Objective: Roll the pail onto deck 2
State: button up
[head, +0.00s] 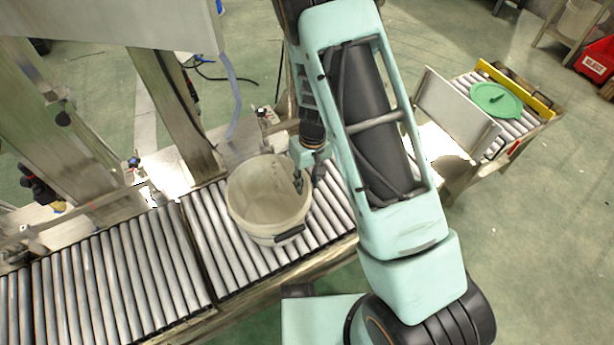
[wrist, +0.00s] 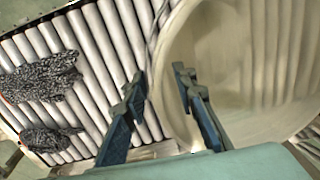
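The pail (head: 262,205), off-white and open-topped with a dark handle grip at its front, stands upright on the right-hand roller section (head: 225,272) of the conveyor. The pail also fills the right of the wrist view (wrist: 255,70). My gripper (head: 309,180) is at the pail's right rim. In the wrist view my gripper (wrist: 160,85) is open, with one finger outside over the rollers and one over the pail's inside. The rim passes between them; I cannot tell whether either finger touches. Another roller section (head: 100,275) adjoins on the left. No deck number is readable.
Metal posts and a grey panel (head: 110,20) stand behind the conveyor. At right, beyond my arm, a separate roller stand (head: 510,125) holds a green lid (head: 496,99) beside an upright plate (head: 455,110). The left section is clear.

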aim_at(305, 196)
jog(key=f, duration=0.2)
jog(key=f+b, duration=0.1)
jog(key=f, duration=0.4)
jog(key=shift+s+a+b, duration=0.15)
jog(key=shift+a+b, duration=0.15)
jog(key=shift+b, duration=0.1)
jog(key=shift+c, duration=0.4)
grip_shut()
